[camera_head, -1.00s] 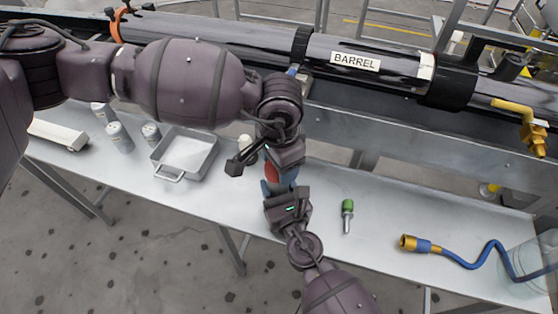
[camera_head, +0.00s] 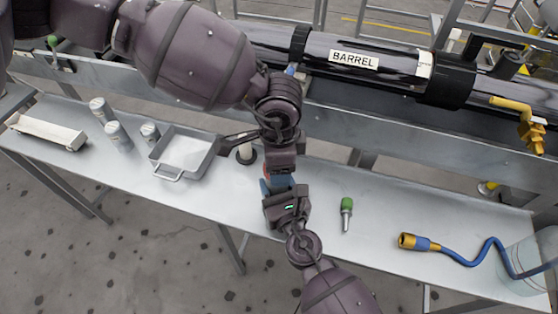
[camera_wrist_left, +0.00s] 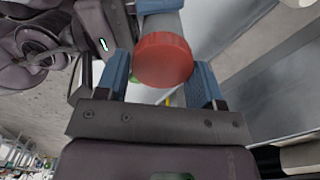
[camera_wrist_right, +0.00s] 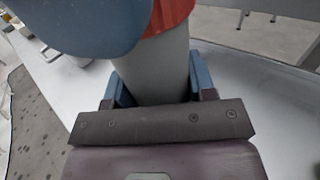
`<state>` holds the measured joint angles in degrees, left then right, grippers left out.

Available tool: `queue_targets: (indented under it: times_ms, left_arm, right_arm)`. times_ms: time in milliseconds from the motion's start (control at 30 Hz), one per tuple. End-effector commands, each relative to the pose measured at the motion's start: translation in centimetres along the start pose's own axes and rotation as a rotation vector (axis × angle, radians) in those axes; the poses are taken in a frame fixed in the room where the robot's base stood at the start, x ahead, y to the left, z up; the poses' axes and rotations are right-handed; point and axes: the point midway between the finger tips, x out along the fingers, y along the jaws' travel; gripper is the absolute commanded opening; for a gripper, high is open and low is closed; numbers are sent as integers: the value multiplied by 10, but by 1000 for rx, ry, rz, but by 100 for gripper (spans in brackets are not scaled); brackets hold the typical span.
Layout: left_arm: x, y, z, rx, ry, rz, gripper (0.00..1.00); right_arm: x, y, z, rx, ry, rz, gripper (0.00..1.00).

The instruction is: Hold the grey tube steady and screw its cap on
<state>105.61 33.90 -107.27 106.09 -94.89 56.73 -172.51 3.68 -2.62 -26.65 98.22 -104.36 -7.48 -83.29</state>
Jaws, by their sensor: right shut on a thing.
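The grey tube (camera_wrist_right: 165,62) stands in my right gripper (camera_wrist_right: 160,85), which is shut on it below the cap. The red cap (camera_wrist_left: 163,60) sits on the end of the grey tube, which also shows in the left wrist view (camera_wrist_left: 163,22). My left gripper (camera_wrist_left: 162,78) is open, with one blue finger on each side of the cap; any gap is small. The cap's lower edge shows in the right wrist view (camera_wrist_right: 171,14), partly behind a large blue finger. In the head view, my left gripper (camera_head: 278,180) is directly above my right gripper (camera_head: 285,203), hiding most of the tube and cap.
A grey tray (camera_head: 184,152), several grey canisters (camera_head: 118,136) and a white trough (camera_head: 47,132) lie left on the metal table (camera_head: 390,205). A green-handled tool (camera_head: 347,212) and a blue hose (camera_head: 455,256) lie right. The black barrel (camera_head: 400,66) runs along the back.

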Motion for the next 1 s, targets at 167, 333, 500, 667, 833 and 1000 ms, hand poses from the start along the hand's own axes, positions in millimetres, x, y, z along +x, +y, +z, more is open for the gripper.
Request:
queue_targets:
  times_ms: [167,333,500,667,833,1000]
  left_arm:
    - [0,0,0,1,1,1,83]
    - [0,0,0,-1,-1,-1,83]
    - [-4,-2,-3,-15,10,-1,79]
    - [-28,-10,-25,-116,91,23,79]
    - [-49,9,-59,-451,235,213,79]
    - [-66,29,-86,-815,314,449,79]
  right_arm:
    - [0,0,0,0,1,0,0]
    - [0,0,0,1,1,0,0]
    - [0,0,0,0,1,-1,0]
    - [0,-1,0,0,1,-1,0]
    - [0,-1,0,0,1,-1,0]
    - [0,-1,0,0,1,-1,0]
